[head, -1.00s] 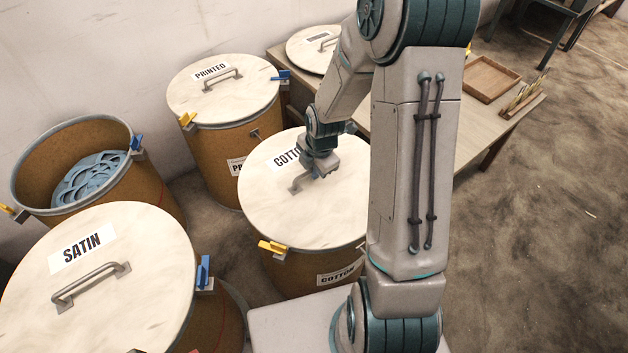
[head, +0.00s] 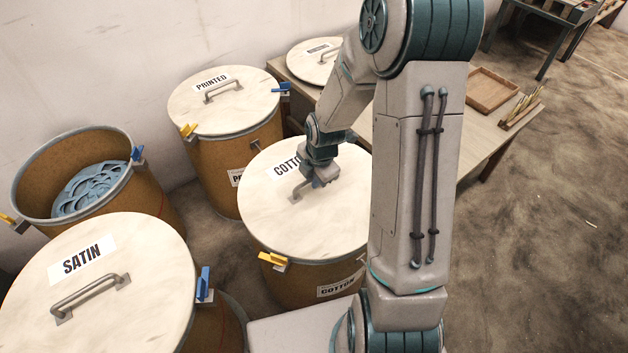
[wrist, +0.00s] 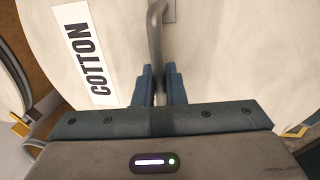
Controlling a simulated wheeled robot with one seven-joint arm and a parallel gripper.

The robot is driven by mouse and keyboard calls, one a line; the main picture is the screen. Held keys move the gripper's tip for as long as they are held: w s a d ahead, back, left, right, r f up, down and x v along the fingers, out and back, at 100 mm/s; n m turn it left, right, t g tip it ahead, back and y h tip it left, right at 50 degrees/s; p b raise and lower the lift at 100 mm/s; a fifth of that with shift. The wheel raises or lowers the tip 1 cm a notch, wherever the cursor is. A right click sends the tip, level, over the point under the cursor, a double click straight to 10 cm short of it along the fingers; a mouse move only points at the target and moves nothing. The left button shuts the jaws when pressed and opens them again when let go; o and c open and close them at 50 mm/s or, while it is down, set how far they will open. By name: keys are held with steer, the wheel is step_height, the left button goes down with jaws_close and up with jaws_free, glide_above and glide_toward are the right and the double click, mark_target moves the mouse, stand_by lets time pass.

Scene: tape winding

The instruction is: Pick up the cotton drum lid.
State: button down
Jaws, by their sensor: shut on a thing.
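The cotton drum lid (head: 290,220) is a round cream disc with a "COTTON" label and a grey bar handle. It sits on its brown drum (head: 300,284); I see no clear gap between lid and drum. My gripper (head: 318,183) is over the lid and shut on its handle. In the wrist view the two blue fingers (wrist: 160,84) close around the handle bar (wrist: 155,30), with the lid (wrist: 220,60) filling the background. The fingers hide part of the handle.
The satin drum lid (head: 150,262) is at front left. An open drum (head: 160,195) holds blue material. The printed drum (head: 207,158) stands behind, and a table (head: 455,135) with a wooden tray (head: 490,92) is at back right. Yellow and blue clamps stick out from the drum rims.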

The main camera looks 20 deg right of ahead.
steer(key=r, duration=0.2)
steer(key=r+p, duration=0.1)
steer(key=shift+w+d+r, duration=0.1)
steer(key=shift+d+r, duration=0.15)
steer(key=shift+r, duration=0.15)
steer(key=w+d+r+p, duration=0.2)
steer(key=d+r, duration=0.4)
steer(key=d, duration=0.5)
steer(key=shift+r+p, duration=0.2)
steer(key=shift+p, duration=0.5)
steer(key=shift+a, duration=0.1)
